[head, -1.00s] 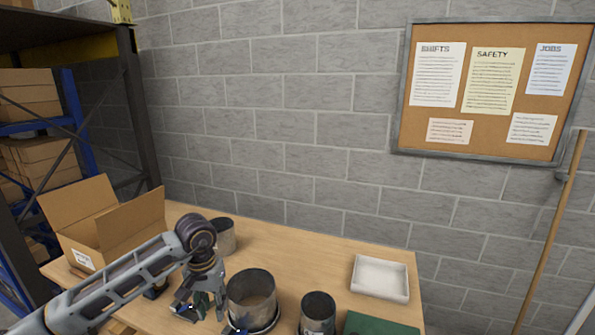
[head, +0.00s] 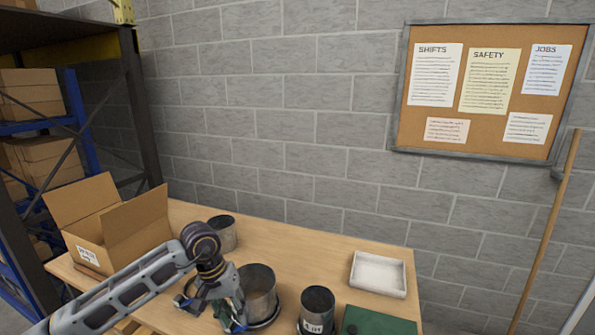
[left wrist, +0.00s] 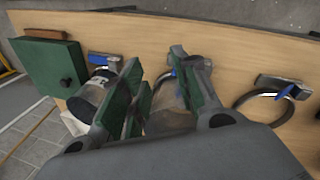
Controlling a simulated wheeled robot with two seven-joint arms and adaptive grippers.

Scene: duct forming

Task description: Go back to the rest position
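My left gripper (head: 212,308) is over the front of the wooden table, just left of a dark metal duct piece (head: 260,286). Its fingers stand apart with green inner pads, and it looks empty. In the left wrist view the open left gripper (left wrist: 157,88) fills the middle. A greyish duct surface (left wrist: 172,122) shows between and below the fingers; I cannot tell if they touch it. My right gripper is not in view.
Another duct piece (head: 223,234) stands behind the arm, and a labelled one (head: 317,310) stands to the right. A cardboard box (head: 139,231), white tray (head: 378,275) and green case (head: 378,322) are on the table (head: 300,252). A clamp ring (left wrist: 262,93) lies near.

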